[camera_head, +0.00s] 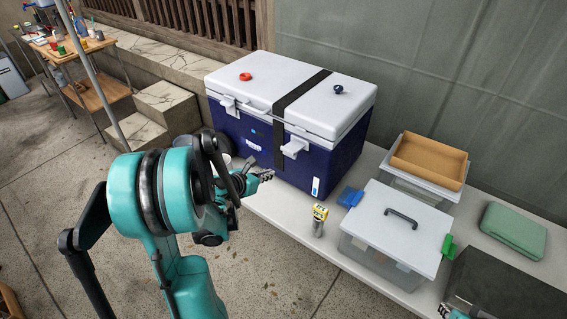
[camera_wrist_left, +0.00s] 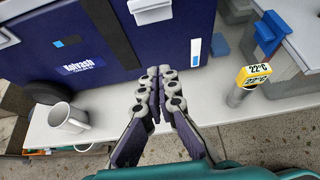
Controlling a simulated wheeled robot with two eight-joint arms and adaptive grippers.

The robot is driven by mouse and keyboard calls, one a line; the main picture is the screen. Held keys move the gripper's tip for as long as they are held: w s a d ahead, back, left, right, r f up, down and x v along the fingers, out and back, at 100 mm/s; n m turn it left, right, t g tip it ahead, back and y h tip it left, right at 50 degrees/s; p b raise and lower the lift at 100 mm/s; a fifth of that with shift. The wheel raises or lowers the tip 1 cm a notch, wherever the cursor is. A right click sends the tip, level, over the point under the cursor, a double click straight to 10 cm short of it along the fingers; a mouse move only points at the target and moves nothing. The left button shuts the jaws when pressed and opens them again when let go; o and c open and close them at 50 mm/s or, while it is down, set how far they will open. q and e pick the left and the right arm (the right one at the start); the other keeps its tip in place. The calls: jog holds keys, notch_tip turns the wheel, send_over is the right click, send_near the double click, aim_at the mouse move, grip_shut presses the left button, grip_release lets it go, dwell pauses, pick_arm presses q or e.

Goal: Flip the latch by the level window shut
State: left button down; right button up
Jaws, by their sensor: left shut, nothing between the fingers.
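The cooler (camera_head: 262,148) is dark blue with a white lid and stands on the table. Its level window (camera_head: 316,186) is a narrow white and blue strip low on the front right; it also shows in the left wrist view (camera_wrist_left: 195,48). The white latch near that window (camera_head: 295,147) juts outward from the front; its lower part is at the top of the left wrist view (camera_wrist_left: 150,10). A second white latch (camera_head: 228,103) is farther left. My left gripper (camera_head: 267,175) is shut and empty, in front of the cooler, below and apart from the near latch.
A white mug (camera_wrist_left: 68,117) stands left of my gripper. A yellow-topped thermometer (camera_head: 319,214) stands on the table (camera_head: 275,215) to the right. A clear box with a white lid (camera_head: 400,228) and a blue clip (camera_head: 350,197) is farther right.

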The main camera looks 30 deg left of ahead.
aim_at(293, 150)
pick_arm(q)
jog(key=a+b+x, duration=0.1)
jog(key=b+x, duration=0.3)
jog(key=x, duration=0.6)
jog(key=r, duration=0.2)
jog(key=d+r, duration=0.1)
jog(key=shift+w+d+r, duration=0.1)
jog(key=shift+w+r, duration=0.25)
jog(key=shift+r, duration=0.05)
